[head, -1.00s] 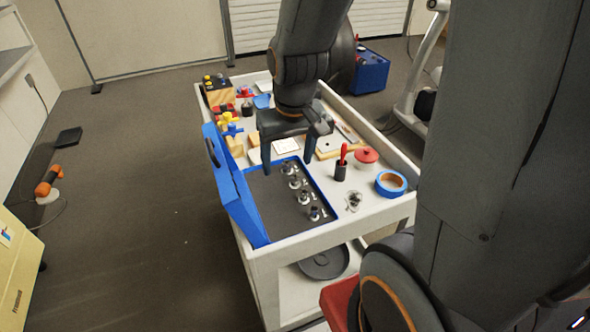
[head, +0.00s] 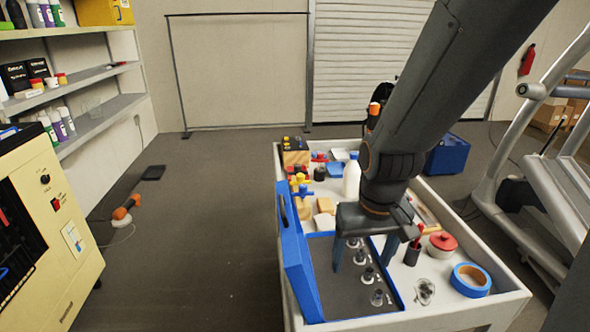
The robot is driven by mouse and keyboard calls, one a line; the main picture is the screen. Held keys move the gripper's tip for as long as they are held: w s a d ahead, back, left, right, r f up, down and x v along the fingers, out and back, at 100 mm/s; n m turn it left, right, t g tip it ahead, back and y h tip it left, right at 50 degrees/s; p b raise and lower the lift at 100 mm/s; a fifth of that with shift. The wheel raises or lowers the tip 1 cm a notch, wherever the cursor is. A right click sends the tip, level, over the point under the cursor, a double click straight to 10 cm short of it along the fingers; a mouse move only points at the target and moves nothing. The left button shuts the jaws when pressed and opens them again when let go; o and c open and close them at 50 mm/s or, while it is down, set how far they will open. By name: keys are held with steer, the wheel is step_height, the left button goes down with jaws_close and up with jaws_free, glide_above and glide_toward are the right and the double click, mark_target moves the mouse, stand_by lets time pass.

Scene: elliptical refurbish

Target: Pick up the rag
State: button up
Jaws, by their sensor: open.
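I cannot make out a rag for certain. A small blue piece (head: 335,170) lies toward the back of the white cart (head: 507,300), too small to tell whether it is cloth. My gripper (head: 363,258) points down over the open blue case (head: 330,303) on the near part of the cart. Its two fingers are apart, with nothing visible held between them. The case has a dark lining with several metal fittings in a row. My arm hides part of the cart's middle and right side.
A white bottle (head: 351,178) stands behind my gripper. A red-lidded pot (head: 442,244), a red-handled tool in a dark holder (head: 412,254) and a blue tape roll (head: 470,280) stand at right. Floor left of the cart is mostly clear.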

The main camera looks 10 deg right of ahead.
steer(key=w+f+b, duration=0.2)
steer(key=w+f, duration=0.1)
steer(key=w, duration=1.2)
steer(key=t+b, duration=0.2)
glide_toward(325, 221)
steer(key=shift+a+f, duration=0.15)
steer(key=shift+f, duration=0.05)
steer(key=shift+w+f, duration=0.25)
steer(key=shift+f, duration=0.2)
steer(key=shift+p+x, duration=1.05)
steer(key=shift+x, duration=2.4)
steer(key=shift+s, duration=0.15)
steer(key=c, duration=1.2)
